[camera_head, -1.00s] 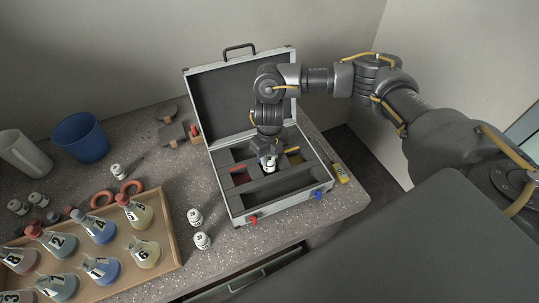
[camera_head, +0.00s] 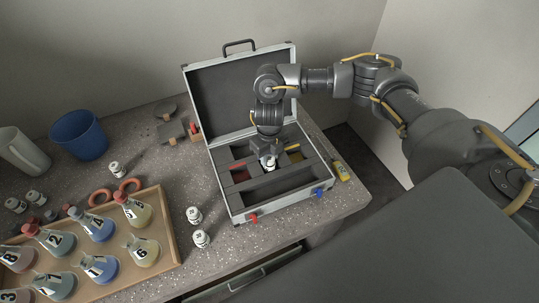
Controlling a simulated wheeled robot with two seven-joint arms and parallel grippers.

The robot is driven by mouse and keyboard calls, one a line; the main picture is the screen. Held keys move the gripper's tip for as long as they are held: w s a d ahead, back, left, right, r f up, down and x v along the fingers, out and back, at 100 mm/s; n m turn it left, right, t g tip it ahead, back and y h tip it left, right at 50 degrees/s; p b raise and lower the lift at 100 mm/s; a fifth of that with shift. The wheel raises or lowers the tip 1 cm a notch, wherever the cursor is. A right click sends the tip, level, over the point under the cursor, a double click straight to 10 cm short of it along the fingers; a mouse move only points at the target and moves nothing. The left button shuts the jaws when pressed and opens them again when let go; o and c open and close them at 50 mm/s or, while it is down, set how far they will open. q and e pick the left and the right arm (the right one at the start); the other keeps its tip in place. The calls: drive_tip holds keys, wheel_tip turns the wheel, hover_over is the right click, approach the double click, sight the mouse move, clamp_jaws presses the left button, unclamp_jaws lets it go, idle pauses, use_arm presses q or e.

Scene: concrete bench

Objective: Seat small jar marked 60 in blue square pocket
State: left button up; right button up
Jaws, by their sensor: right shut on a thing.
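My right gripper (camera_head: 268,153) points down into the open case (camera_head: 270,210), in the middle of its foam insert. It is shut on a small white jar (camera_head: 269,164), whose lower part shows under the fingers. The number on this jar is too small to read. The jar is at the middle pocket, between a red pocket (camera_head: 239,176) on the left and a yellow pocket (camera_head: 294,157) on the right. The blue of the middle pocket is hidden by the gripper and jar. I cannot tell whether the jar touches the pocket floor. My left gripper is out of view.
Two white jars (camera_head: 194,215) (camera_head: 201,239) stand left of the case, and more stand farther left. A wooden tray (camera_head: 172,238) holds several numbered flasks. The case lid (camera_head: 222,100) stands open behind my gripper.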

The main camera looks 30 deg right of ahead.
sight(270, 158)
drive_tip(key=shift+f, duration=0.25)
drive_tip(key=o, duration=1.1)
drive_tip(key=shift+o, duration=0.3)
drive_tip(key=o, duration=0.5)
drive_tip(key=shift+c, duration=0.2)
drive_tip(key=shift+r, duration=0.15)
wheel_tip(270, 158, up, 9)
drive_tip(key=p, duration=0.8)
